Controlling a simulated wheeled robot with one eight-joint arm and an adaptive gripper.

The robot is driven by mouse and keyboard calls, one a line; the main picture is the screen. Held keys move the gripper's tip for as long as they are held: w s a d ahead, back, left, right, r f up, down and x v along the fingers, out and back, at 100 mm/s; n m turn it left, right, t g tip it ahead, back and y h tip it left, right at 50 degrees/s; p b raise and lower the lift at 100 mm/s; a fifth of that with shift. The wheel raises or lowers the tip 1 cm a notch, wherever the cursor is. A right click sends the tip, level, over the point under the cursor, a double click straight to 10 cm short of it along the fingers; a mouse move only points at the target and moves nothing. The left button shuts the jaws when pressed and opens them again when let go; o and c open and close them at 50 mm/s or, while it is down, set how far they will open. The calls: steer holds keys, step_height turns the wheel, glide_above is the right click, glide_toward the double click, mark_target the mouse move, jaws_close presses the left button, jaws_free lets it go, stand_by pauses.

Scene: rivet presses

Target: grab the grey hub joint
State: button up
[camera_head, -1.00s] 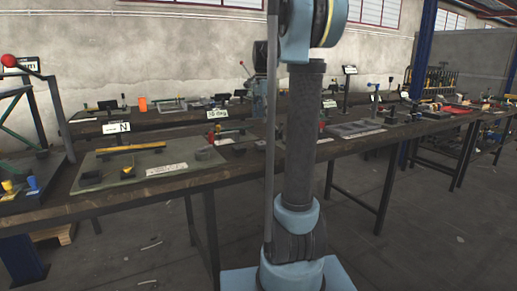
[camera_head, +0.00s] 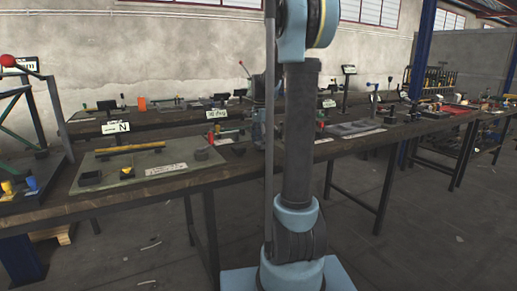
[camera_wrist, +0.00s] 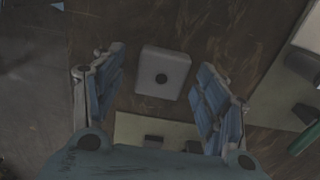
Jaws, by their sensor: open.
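A pale grey, square block with rounded corners and a dark round hole in its middle, which looks like the grey hub joint (camera_wrist: 164,63), lies on the dark wooden bench top in the wrist view. My gripper (camera_wrist: 161,70) is open, with one blue-padded finger to the left of the block and one to the right. There is a gap on both sides, and neither finger appears to touch it. How far the fingertips are above the bench is hard to tell. I cannot pick out the hub joint or my gripper in the head view.
A pale plate (camera_wrist: 150,132) with small dark pieces lies just below the block in the wrist view. The bench edge and floor are at the left. In the head view, the near bench holds a grey-green mat (camera_head: 128,176) with a yellow bar.

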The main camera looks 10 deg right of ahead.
steer(key=shift+f, duration=0.25)
steer(key=c, duration=1.1)
steer(key=shift+c, duration=0.2)
